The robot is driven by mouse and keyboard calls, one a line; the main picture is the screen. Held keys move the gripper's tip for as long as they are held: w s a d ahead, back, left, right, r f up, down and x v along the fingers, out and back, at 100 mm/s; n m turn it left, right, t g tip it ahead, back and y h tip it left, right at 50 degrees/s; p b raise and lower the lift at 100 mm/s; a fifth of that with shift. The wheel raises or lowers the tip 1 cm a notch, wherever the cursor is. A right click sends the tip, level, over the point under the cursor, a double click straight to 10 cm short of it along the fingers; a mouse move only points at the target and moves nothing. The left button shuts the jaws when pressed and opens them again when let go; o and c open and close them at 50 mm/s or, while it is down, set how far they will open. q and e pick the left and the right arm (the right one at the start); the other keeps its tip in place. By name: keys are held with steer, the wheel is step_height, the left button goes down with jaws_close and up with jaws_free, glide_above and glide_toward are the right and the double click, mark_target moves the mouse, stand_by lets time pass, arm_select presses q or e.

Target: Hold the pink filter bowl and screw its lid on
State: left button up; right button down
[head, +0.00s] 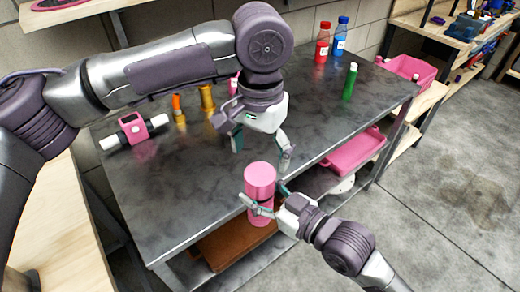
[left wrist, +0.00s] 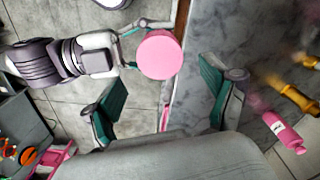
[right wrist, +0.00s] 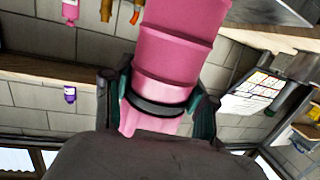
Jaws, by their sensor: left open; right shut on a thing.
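The pink filter bowl (head: 262,216) stands roughly upright in front of the table's near edge. My right gripper (head: 264,198) is shut around its side; in the right wrist view the bowl (right wrist: 150,122) has a dark ring between the fingers. A wider pink cylinder, which looks like the lid (head: 260,176), sits on top; it also shows in the right wrist view (right wrist: 180,35). I cannot tell how far it is threaded. My left gripper (head: 262,150) is open and empty just above it. In the left wrist view the round pink top (left wrist: 160,55) lies between and beyond the open fingers.
The grey table (head: 330,115) holds a pink clamp-like part (head: 134,130), gold fittings (head: 207,97), a red bottle (head: 323,44), a blue bottle (head: 341,38) and a green bottle (head: 350,81). A pink tray (head: 354,151) is on the right. The table's middle is clear.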

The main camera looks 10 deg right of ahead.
mark_target(260, 173)
arm_select(q)
steer(key=shift+f, duration=4)
